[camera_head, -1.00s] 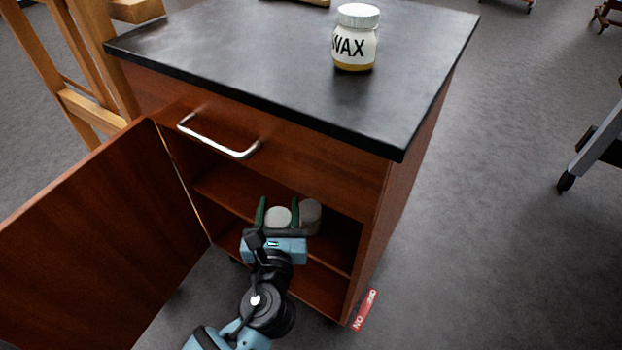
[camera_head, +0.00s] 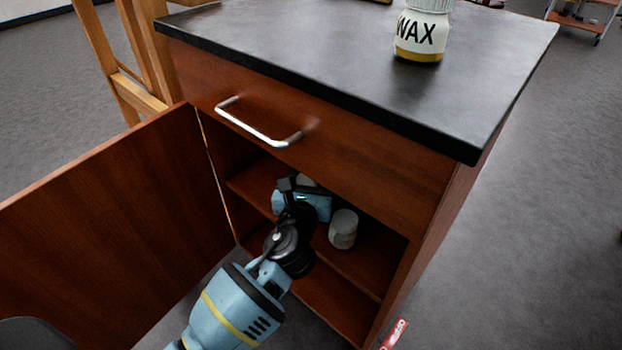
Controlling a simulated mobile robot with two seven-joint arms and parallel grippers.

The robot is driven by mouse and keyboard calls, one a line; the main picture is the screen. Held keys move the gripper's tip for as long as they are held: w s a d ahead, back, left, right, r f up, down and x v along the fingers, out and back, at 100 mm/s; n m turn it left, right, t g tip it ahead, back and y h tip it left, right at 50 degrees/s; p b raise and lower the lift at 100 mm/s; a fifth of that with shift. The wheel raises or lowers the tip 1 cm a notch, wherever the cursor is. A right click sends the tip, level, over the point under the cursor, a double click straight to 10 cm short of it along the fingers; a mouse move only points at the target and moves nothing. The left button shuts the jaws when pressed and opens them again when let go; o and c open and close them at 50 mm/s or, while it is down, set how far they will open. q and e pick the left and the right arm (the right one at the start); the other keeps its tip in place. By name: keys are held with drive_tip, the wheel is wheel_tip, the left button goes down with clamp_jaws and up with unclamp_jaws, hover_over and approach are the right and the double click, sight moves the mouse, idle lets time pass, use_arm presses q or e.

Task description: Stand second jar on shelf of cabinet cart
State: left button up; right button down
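The wooden cabinet cart (camera_head: 330,140) stands with its door (camera_head: 110,220) swung open to the left. A pale jar (camera_head: 343,229) stands upright on its inner shelf (camera_head: 365,268), right of my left gripper. My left gripper (camera_head: 306,189) reaches into the cabinet above the shelf. Its fingers are hidden behind its body. A sliver of a second pale jar's lid (camera_head: 308,181) shows just beyond the gripper; the rest is hidden, so I cannot tell whether it touches the shelf or is still gripped. My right gripper is not in view.
A jar labelled WAX (camera_head: 421,32) stands on the dark cart top (camera_head: 370,75). The drawer handle (camera_head: 257,124) juts out above the opening. A wooden easel (camera_head: 135,70) stands behind left. A red tag (camera_head: 394,334) lies by the cart's front right corner.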

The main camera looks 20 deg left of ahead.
use_arm(q)
drive_tip(key=w, duration=0.1)
drive_tip(key=w+a, duration=0.1)
drive_tip(key=w+a+b, duration=0.1)
drive_tip(key=shift+w+f, duration=0.15)
drive_tip(key=shift+w, duration=0.2)
drive_tip(key=shift+f, duration=0.1)
wheel_tip(320, 180, down, 3)
drive_tip(key=shift+r+b, duration=0.1)
drive_tip(key=shift+b, duration=1.05)
drive_tip(key=shift+f, duration=0.4)
drive_tip(key=shift+r, duration=0.1)
